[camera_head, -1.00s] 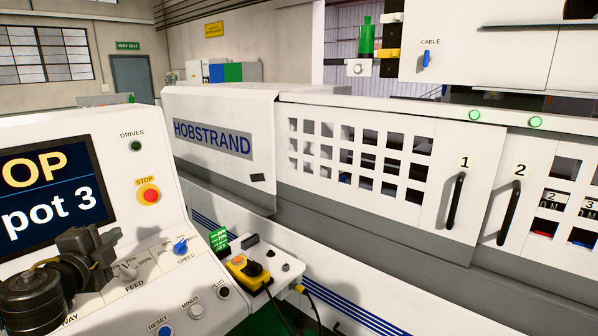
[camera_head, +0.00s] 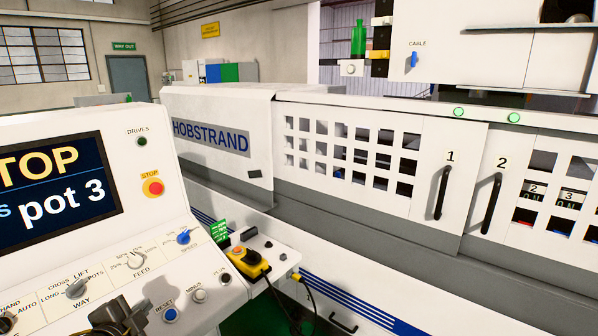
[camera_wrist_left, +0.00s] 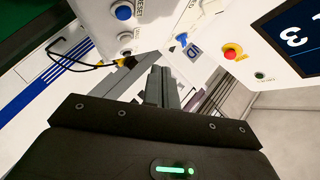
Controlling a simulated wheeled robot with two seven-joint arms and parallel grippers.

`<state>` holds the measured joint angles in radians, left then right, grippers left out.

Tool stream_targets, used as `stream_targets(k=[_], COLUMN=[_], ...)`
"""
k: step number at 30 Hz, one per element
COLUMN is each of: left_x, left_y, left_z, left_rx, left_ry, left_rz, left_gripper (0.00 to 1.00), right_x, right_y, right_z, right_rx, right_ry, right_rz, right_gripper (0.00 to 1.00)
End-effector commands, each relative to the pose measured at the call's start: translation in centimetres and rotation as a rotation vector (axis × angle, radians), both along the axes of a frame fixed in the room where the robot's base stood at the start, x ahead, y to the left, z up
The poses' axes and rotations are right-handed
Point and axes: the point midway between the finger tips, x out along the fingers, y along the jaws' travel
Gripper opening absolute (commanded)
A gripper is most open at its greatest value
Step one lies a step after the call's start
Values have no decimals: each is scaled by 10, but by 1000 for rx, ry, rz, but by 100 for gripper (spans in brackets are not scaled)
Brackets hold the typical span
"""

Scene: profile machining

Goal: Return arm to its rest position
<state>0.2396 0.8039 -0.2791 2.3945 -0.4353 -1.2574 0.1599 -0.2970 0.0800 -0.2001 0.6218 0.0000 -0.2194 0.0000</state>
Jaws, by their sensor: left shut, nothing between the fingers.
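My left gripper (camera_head: 122,318) shows at the bottom edge of the head view, in front of the lower part of the white control panel (camera_head: 150,255). In the left wrist view its fingers (camera_wrist_left: 162,88) are together with nothing between them. They point toward the panel and appear apart from it. Most of the left arm is outside the head view. My right gripper is not in view.
The panel has a screen (camera_head: 58,185), a red stop button (camera_head: 153,187), a blue reset button (camera_head: 170,315) and several knobs. A yellow pendant (camera_head: 248,262) with a cable sits beside it. The white machine (camera_head: 330,205) with doors 1 and 2 stands behind.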

Motion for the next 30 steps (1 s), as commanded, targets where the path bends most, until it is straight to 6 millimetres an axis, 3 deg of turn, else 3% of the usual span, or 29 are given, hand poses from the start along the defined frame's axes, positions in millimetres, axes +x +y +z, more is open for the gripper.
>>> stream_targets(k=[1, 5, 9, 15, 22, 23, 24, 30], left_x=[-12, -57, -123, -201, -279, -288, -278, -266], left_y=[-10, -32, -50, -67, -83, -85, -83, -86], left_z=[-25, -91, -157, -209, -241, -246, -266, -343], left_rx=[-60, -237, -421, -576, -698, -710, -699, -685], left_ry=[50, 207, 406, 615, 804, 826, 821, 845], left_rz=[18, 112, 264, 444, 625, 645, 638, 643], left_gripper=[0, 0, 0, 0, 0, 0, 0, 0], right_x=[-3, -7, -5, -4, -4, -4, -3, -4], right_y=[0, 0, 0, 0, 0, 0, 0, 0], right_z=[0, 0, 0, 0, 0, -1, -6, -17], right_rx=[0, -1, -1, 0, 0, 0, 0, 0], right_ry=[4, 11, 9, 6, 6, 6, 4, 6], right_rz=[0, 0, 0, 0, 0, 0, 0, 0], right_gripper=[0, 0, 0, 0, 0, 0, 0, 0])
